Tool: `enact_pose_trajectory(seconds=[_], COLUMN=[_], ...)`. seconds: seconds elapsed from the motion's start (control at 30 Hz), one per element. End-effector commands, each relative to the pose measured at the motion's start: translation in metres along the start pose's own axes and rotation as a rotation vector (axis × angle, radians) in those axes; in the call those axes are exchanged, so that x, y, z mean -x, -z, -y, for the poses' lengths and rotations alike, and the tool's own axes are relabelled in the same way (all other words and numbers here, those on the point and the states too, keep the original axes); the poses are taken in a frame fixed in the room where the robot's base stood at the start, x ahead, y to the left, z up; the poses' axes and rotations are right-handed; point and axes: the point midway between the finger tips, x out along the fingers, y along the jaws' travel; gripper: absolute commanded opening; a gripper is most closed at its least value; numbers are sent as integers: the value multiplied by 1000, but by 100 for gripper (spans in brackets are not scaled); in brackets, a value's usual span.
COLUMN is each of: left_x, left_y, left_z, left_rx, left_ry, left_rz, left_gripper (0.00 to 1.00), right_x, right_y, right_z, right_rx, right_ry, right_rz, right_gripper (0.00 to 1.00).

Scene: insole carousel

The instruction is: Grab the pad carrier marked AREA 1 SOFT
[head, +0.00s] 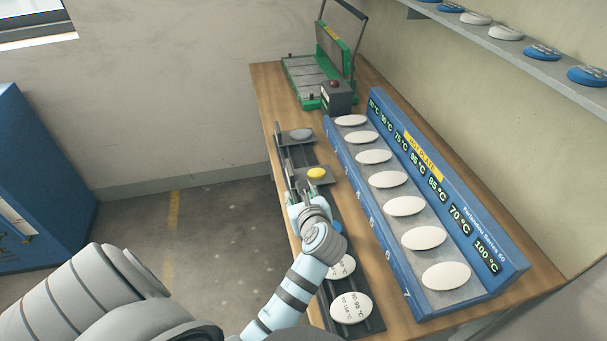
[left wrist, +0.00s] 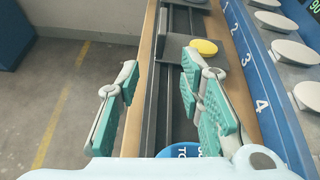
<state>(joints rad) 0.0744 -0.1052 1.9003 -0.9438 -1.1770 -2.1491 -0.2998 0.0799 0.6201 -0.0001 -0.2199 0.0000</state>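A dark grey carrier with a yellow oval pad (head: 317,174) sits on the dark rail along the table's left side. The yellow pad also shows in the left wrist view (left wrist: 203,47). A similar carrier with a grey pad (head: 301,135) sits farther back. I cannot read any AREA 1 SOFT marking. My left gripper (head: 298,183) is just in front of the yellow-pad carrier, over the rail. In the left wrist view its fingers (left wrist: 160,68) are spread apart, with nothing visibly gripped. My right gripper is not in view.
A blue hot plate (head: 465,225) with white ovals stands right of the rail. White marked discs (head: 350,308) lie at the near rail; a blue disc (left wrist: 180,151) is below my left gripper. A green press (head: 305,80) stands behind. Left of the table is open floor.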

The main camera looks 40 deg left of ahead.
Motion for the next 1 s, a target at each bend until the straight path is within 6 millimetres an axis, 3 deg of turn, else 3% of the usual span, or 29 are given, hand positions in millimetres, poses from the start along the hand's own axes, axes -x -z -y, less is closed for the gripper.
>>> enact_pose_trajectory(seconds=[0.13, 0.4, 0.57, 0.73, 0.83, 1.0], left_x=[-13, -82, -102, -136, -146, -146], left_y=[-14, -15, -16, -15, -16, -18], left_z=[11, 9, 8, 4, 4, 5], left_rx=[-144, -148, -145, -144, -142, -142], left_ry=[-5, -7, -6, -6, -5, -4], left_rz=[50, 49, 48, 47, 46, 45], left_gripper=[34, 34, 34, 34, 34, 34], right_x=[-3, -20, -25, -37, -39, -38], right_y=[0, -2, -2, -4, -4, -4], right_z=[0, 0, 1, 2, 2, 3], right_rx=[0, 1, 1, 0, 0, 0], right_ry=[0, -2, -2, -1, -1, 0], right_rz=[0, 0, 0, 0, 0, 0], right_gripper=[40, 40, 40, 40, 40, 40])
